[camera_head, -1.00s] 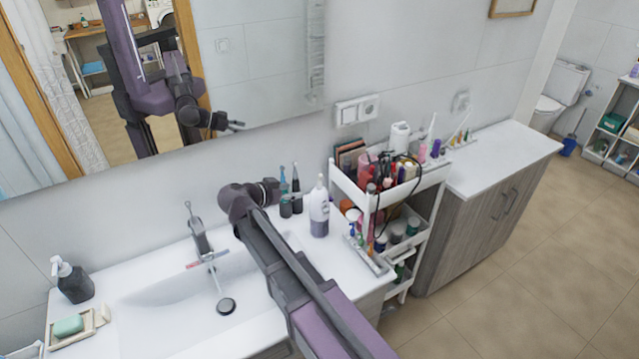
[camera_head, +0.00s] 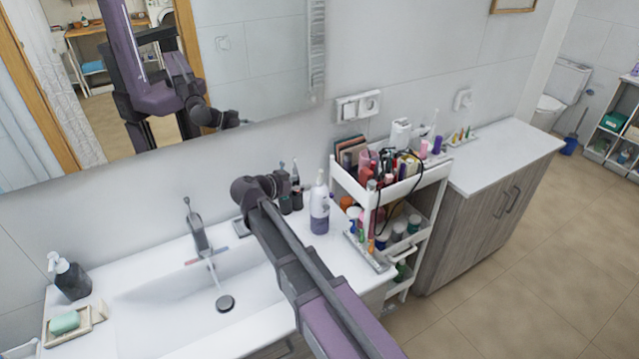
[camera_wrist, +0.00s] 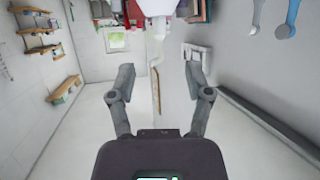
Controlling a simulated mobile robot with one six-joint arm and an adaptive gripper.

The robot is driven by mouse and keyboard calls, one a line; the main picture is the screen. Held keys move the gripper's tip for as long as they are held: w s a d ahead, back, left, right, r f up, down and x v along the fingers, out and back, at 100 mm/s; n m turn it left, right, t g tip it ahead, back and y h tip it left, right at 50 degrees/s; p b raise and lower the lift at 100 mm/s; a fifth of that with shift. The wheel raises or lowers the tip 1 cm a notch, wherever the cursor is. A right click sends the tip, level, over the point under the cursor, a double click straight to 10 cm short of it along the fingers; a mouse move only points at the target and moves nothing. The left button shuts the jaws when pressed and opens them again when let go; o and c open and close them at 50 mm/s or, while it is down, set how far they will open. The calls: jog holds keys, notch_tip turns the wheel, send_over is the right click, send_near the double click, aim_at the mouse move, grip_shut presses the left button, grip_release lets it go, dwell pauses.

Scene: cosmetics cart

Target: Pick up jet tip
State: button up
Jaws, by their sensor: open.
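In the head view, the end of my arm, with my gripper (camera_head: 278,184), is over the back of the sink counter, near dark upright handles (camera_head: 297,195). The fingers are too small to make out there. In the wrist view, my gripper (camera_wrist: 160,98) has its two fingers spread wide with nothing held between them. A white body (camera_wrist: 157,8) with a thin pale stem (camera_wrist: 155,48) shows at the top centre, beyond the fingers. I cannot tell whether it is the jet tip. Small sticks with coloured ends (camera_head: 461,136) stand on the right cabinet top; which is the jet tip is unclear.
The wall and mirror (camera_head: 262,60) are close behind. The cabinet top (camera_head: 505,150) is mostly clear.

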aim_at(318, 180)
jog(key=shift+b+x, duration=0.45)
jog(key=shift+x, duration=1.35)
jog(key=shift+f, duration=0.1)
jog(key=b+x, duration=0.1)
jog(key=x, duration=0.3)
jog(key=shift+f+b, duration=0.15)
jog(key=shift+b, duration=0.25)
jog(key=shift+w+d+f, duration=0.1)
jog(key=shift+w+d, duration=0.2)
jog(key=shift+w, duration=0.1)
jog(key=c, duration=0.8)
